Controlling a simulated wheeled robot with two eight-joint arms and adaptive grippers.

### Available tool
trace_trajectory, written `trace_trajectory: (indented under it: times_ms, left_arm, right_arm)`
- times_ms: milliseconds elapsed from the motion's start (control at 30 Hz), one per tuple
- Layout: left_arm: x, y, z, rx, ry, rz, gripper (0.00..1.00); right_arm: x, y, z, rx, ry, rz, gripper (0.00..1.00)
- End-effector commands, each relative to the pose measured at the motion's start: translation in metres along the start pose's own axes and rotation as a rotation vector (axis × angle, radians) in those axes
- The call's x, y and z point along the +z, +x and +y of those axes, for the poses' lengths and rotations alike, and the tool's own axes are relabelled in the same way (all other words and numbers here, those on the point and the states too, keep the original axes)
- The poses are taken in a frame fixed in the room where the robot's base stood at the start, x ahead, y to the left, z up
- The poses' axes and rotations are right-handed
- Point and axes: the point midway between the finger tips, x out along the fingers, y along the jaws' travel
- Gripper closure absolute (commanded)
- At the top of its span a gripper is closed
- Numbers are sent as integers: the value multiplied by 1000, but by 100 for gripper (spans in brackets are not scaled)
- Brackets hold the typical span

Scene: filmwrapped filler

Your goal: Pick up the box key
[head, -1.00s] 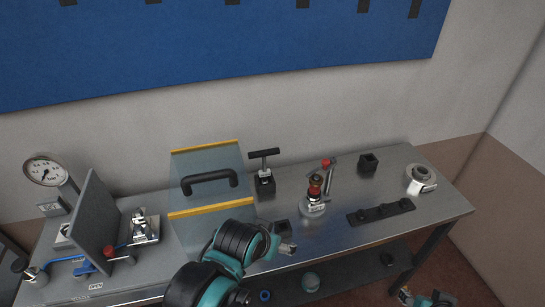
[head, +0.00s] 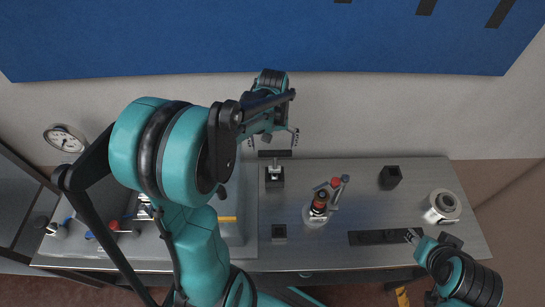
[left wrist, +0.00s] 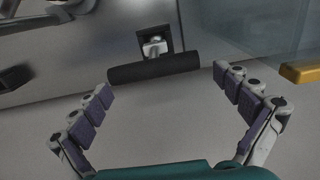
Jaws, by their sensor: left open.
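The box key is a T-shaped tool with a black crossbar (head: 275,154) and a metal stem. It stands upright in a small black block (head: 275,182) on the steel table. My left gripper (head: 281,138) is open, close to the crossbar at the wall side of the key. In the left wrist view the black crossbar (left wrist: 155,68) lies across the gap between the spread fingertips (left wrist: 163,84), and nothing is gripped. My right gripper (head: 412,238) is at the table's front right; its jaws are too small to read.
A bottle-like fixture with a red knob (head: 319,205), a black cube (head: 390,177), a round metal part (head: 442,207) and a black strip (head: 380,237) stand to the right. A gauge (head: 65,138) is at the left. My left arm covers much of the left side.

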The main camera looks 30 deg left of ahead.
Motion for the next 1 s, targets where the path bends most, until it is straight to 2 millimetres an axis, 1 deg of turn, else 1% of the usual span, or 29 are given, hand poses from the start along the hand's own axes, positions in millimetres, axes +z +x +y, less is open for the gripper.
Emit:
trace_trajectory:
  times_ms: [33,333,433,667,700,767,800,833,867,1000]
  left_arm:
    - [1,8,1,0,1,0,0]
    - [4,51,4,1,2,0,0]
    - [4,57,4,1,2,1,0]
    - [5,57,4,1,2,0,0]
    - [5,57,4,1,2,0,11]
    - [5,57,4,1,2,0,26]
    - [5,57,4,1,2,0,37]
    - [5,57,4,1,2,1,45]
    - [5,57,4,1,2,1,47]
    - [5,57,4,1,2,1,48]
  right_arm:
    - [2,2,0,0,0,0,60]
    - [7,10,0,0,0,0,60]
    - [8,11,0,0,0,0,60]
    - [7,11,0,0,0,0,60]
    - [7,11,0,0,0,0,60]
    - [7,11,0,0,0,0,60]
    - [7,11,0,0,0,0,60]
    - [7,11,0,0,0,0,60]
    - [7,11,0,0,0,0,60]
    - [8,11,0,0,0,0,60]
